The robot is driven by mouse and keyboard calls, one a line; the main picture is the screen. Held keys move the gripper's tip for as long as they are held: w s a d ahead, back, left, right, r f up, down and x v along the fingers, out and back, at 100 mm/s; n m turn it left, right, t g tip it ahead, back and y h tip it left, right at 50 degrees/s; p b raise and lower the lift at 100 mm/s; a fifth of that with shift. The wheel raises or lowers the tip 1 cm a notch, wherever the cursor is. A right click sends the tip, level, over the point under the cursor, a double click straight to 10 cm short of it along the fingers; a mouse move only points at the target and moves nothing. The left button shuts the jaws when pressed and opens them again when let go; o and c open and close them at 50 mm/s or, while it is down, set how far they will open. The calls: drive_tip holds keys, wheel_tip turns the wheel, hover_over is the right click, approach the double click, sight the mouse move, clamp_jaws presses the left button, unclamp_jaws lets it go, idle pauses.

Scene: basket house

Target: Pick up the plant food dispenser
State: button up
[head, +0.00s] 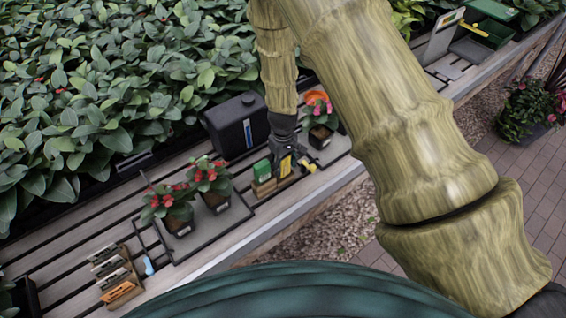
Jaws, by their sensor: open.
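My gripper (287,160) points down over the slatted bench, partly hidden by my own wrist. It is open. Just below and beside it sit small items on a wooden holder: a green one (262,169) at its left, and yellow ones, one (313,184) at its right. I cannot tell for sure which item is the plant food dispenser, or whether the fingers touch or surround anything. A black container with a blue strip (237,124) stands behind and left of the gripper.
Red-flowered pots (195,195) stand on a tray to the left; a pink-flowered pot (321,122) is close at right. A wooden holder with tools (116,277) lies at lower left. Dense foliage (120,80) fills the back. The bench's front edge (245,240) borders gravel.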

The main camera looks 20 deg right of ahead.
drive_tip(key=shift+f, duration=0.1)
drive_tip(key=c, duration=0.9)
drive_tip(key=shift+r+b, duration=0.9)
drive_tip(key=shift+r, duration=0.45)
drive_tip(key=s+b, duration=0.2)
drive_tip(key=s, duration=0.3)
drive_tip(key=s+r+b, duration=0.1)
drive_tip(key=s, duration=0.4)
drive_tip(key=s+r+b, duration=0.1)
drive_tip(key=s+b, duration=0.1)
drive_tip(key=s, duration=0.4)
drive_tip(key=shift+d+r+b, duration=0.2)
drive_tip(key=shift+d+b, duration=0.1)
